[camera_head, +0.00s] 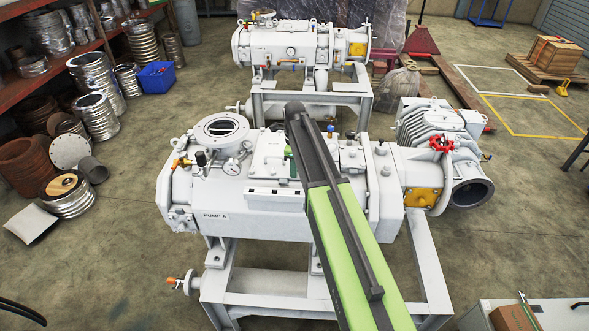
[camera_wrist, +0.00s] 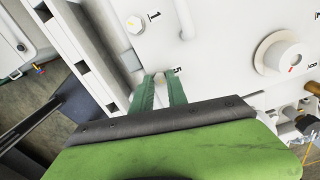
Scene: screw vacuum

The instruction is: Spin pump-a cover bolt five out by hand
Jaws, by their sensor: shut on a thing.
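Pump A (camera_head: 245,215) is the white machine in front in the head view, with its label on the left side. Its pale cover also fills much of the wrist view (camera_wrist: 215,45). My gripper (camera_wrist: 162,85) has its two green fingers on either side of cover bolt five (camera_wrist: 160,77), shut on it, beside the printed 5. The bolt is small and mostly hidden between the fingers. Another hex bolt (camera_wrist: 135,25) stands beside the printed 1. In the head view, my arm hides part of the cover and most of the gripper.
A round knob-like fitting (camera_wrist: 284,57) stands up right of my gripper. A red valve wheel (camera_head: 441,142) is on pump A's right. A second white pump (camera_head: 290,45) stands behind. Shelving and metal ducts (camera_head: 95,120) line the left; open floor lies at the right.

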